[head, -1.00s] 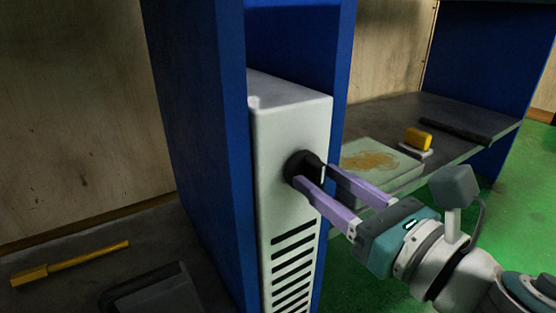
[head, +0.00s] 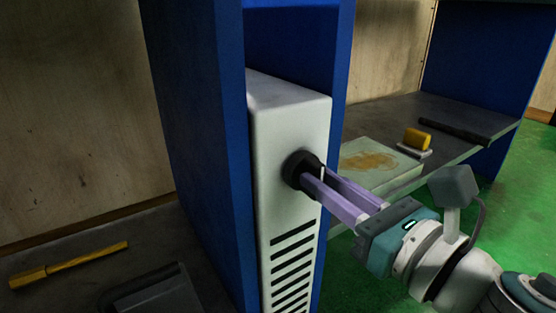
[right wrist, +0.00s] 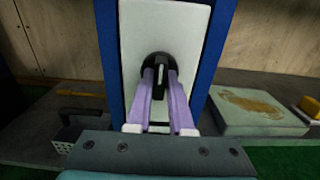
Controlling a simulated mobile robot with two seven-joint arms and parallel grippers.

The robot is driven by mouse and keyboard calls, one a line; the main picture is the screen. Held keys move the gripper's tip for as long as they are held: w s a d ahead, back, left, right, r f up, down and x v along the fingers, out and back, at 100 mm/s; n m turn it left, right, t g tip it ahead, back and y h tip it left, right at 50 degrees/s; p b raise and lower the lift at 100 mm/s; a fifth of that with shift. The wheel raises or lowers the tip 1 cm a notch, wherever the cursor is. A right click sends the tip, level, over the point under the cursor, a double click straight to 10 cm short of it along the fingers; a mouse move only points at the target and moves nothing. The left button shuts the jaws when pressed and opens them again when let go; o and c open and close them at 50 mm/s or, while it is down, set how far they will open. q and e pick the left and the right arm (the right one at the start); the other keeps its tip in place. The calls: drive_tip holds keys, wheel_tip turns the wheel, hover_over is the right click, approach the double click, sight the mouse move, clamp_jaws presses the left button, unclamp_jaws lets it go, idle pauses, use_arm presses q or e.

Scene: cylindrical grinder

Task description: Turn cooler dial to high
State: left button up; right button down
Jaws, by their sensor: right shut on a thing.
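The cooler (head: 288,125) is a tall white box with dark vent slots, standing in a blue frame; it also shows in the right wrist view (right wrist: 162,30). Its black round dial (head: 296,165) sits on the front face above the slots. In the right wrist view the dial (right wrist: 155,66) has a pale mark on its grip, pointing roughly up and down. My right gripper (head: 316,178) is shut on the dial's grip, its two lilac fingers on either side. The fingertips partly cover the dial. My left gripper is not in view.
Blue panels (head: 195,130) stand close on both sides of the cooler. On the right, a shelf (head: 470,110) holds a stained block (head: 375,165) and a yellow-ended tool (head: 417,138). On the left, a yellow-handled tool (head: 70,263) and a dark tray (head: 150,290) lie on a bench.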

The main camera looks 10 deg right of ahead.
drive_tip(key=m+p, duration=0.2)
drive_tip(key=m, duration=0.7)
drive_tip(key=shift+w+d+m, duration=0.1)
drive_tip(key=shift+d+m, duration=0.05)
drive_tip(key=shift+m, duration=0.15)
drive_tip(key=m+p, duration=0.1)
drive_tip(key=m, duration=0.3)
drive_tip(key=shift+f+m, duration=0.1)
drive_tip(key=shift+m, duration=0.2)
drive_tip(key=m+p, duration=0.1)
drive_tip(key=m, duration=0.6)
drive_tip(key=m+p, duration=0.1)
drive_tip(key=m, duration=0.6)
drive_tip(key=m+p, duration=0.2)
drive_tip(key=m, duration=0.5)
drive_tip(key=shift+f, duration=0.4)
drive_tip(key=shift+m, duration=0.4)
drive_tip(key=c, duration=0.8)
unclamp_jaws()
